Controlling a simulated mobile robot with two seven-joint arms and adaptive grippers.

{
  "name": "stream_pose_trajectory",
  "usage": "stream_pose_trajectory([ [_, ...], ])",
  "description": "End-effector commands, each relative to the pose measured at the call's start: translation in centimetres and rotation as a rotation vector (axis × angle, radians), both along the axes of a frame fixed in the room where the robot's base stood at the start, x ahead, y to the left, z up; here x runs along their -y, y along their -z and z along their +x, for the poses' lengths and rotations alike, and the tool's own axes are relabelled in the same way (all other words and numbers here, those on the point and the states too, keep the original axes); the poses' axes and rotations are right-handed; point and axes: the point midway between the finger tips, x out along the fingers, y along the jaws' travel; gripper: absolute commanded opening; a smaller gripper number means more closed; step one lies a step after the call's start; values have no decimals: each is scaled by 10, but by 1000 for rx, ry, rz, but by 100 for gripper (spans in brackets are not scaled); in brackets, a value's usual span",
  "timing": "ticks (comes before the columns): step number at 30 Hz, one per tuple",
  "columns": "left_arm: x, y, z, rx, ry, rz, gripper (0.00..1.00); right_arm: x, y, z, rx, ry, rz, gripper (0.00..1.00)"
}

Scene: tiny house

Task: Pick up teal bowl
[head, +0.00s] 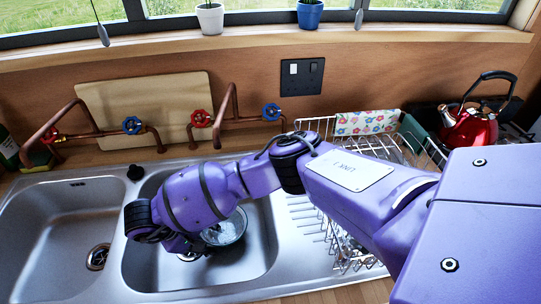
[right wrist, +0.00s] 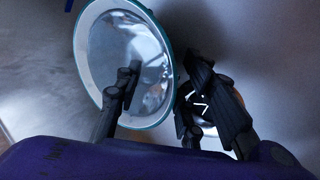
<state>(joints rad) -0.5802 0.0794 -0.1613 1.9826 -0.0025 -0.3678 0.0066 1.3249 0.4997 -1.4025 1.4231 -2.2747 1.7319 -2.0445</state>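The teal bowl (head: 232,228) sits in the right sink basin, partly hidden behind my right forearm and wrist in the head view. In the right wrist view the bowl (right wrist: 108,45) looks shiny and pale inside, with a thin teal rim. My right gripper (right wrist: 163,80) is open there. One finger is in front of the bowl's inside and the other is beyond the rim on the right, so the rim lies between them. I cannot tell whether either finger touches it. In the head view the right gripper is mostly hidden below my wrist. My left gripper is not in view.
The steel sink's left basin (head: 48,235) is empty. A wire dish rack (head: 315,215) stands right of the sink, under my right arm. Copper pipes with red and blue taps (head: 132,125) run behind the basins. A red kettle (head: 470,130) stands at the far right.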

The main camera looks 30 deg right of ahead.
Motion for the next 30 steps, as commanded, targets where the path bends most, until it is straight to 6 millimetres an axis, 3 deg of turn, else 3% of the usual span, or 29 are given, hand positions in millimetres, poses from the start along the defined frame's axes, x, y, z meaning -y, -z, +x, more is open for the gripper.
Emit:
stream_pose_trajectory([
  [1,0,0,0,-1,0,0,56,0,0,0,-1,1,0,31],
  [8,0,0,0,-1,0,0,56,-1,-1,0,1,-1,0,1],
  [30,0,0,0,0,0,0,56,-1,-5,3,7,0,-1,0],
])
